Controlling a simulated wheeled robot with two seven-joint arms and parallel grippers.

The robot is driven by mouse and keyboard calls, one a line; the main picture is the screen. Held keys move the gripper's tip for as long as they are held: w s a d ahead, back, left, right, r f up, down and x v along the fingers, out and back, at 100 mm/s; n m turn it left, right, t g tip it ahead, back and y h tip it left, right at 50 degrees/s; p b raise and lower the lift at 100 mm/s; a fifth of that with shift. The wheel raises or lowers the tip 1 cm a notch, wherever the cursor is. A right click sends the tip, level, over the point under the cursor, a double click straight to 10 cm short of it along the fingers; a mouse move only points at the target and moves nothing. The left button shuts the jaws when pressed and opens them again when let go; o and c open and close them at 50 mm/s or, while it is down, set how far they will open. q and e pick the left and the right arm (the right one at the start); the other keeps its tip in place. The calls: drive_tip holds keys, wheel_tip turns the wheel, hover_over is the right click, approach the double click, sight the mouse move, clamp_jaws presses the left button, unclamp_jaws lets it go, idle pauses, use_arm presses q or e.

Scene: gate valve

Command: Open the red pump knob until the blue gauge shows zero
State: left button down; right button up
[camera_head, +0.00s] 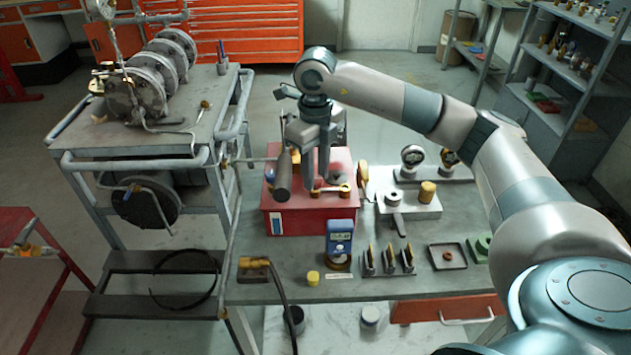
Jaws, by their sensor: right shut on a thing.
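The red pump box (302,222) stands on the grey workbench, with brass fittings (345,188) and a dark cylindrical handle (283,178) at its top. My right gripper (317,182) points down over the top of the box. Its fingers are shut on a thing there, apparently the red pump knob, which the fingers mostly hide. The blue gauge (339,242) stands upright on the bench in front of the box. Its display is too small to read. My left gripper is not in view.
A yellow cap (313,278), a small dark-framed tray (447,256) and a grey block with a brass cylinder (410,205) sit on the workbench (390,288). A grey cart (130,135) with pipework stands to the left. Shelves (570,75) stand at the right.

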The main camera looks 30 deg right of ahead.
drive_tip(key=shift+w+f+n, duration=0.1)
drive_tip(key=shift+n, duration=0.3)
drive_tip(key=shift+n+b, duration=0.9)
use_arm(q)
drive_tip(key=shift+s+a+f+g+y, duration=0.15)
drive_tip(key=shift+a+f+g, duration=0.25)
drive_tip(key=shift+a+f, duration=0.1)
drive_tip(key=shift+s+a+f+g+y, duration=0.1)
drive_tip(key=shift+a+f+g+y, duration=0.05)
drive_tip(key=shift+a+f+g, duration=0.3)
use_arm(e)
drive_tip(key=shift+n, duration=0.4)
drive_tip(key=shift+r, duration=0.2)
drive_tip(key=o, duration=1)
drive_tip(key=shift+o, duration=0.2)
